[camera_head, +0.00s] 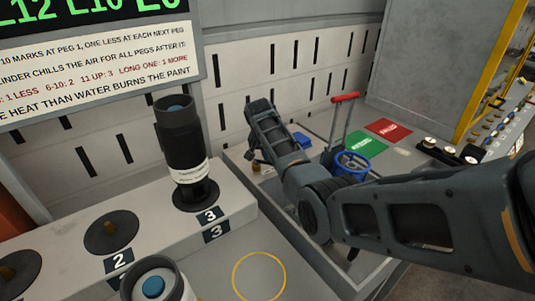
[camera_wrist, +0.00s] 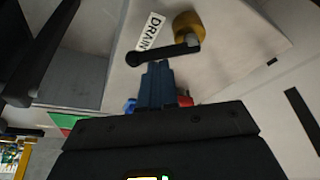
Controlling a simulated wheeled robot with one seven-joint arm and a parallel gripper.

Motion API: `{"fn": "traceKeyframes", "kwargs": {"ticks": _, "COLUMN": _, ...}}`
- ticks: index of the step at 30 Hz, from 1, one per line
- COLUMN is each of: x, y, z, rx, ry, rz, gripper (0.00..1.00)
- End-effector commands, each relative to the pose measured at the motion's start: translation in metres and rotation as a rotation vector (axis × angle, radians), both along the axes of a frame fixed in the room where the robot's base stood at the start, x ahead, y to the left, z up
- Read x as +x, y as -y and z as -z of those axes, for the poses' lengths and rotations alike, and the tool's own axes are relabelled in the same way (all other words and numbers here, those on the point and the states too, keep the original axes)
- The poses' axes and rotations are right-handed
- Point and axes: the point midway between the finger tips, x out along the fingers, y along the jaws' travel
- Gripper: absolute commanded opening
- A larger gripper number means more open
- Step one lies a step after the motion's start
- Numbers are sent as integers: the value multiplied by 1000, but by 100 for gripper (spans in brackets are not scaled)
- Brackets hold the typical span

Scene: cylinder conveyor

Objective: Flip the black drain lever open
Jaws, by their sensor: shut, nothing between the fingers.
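The black drain lever (camera_wrist: 165,53) shows in the wrist view, attached by its right end near a brass fitting (camera_wrist: 187,24) on a pale surface. It lies nearly crosswise, its rounded free end to the left. A white DRAIN label (camera_wrist: 151,31) is beside it. My gripper (camera_wrist: 157,66) has its blue fingers shut together, with nothing between them. The fingertips are right at the lower edge of the lever's middle in the picture; I cannot tell whether they touch it. In the head view a small brass part (camera_head: 256,166) shows beside my arm; the lever is not clear there.
A grey trough holds a blue handwheel (camera_head: 352,166) and a red-handled lever (camera_head: 345,98), close to my arm. A black cylinder (camera_head: 184,150) stands on peg 3 to the left. Green (camera_head: 366,144) and red (camera_head: 388,129) pads lie behind. A slotted wall (camera_head: 290,65) bounds the back.

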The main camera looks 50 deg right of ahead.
Motion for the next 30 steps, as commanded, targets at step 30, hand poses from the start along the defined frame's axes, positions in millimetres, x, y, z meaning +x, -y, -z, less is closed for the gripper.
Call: {"fn": "traceKeyframes", "kwargs": {"ticks": 30, "x": -7, "y": -25, "z": 1, "rx": 2, "ry": -1, "rz": 552, "gripper": 0}}
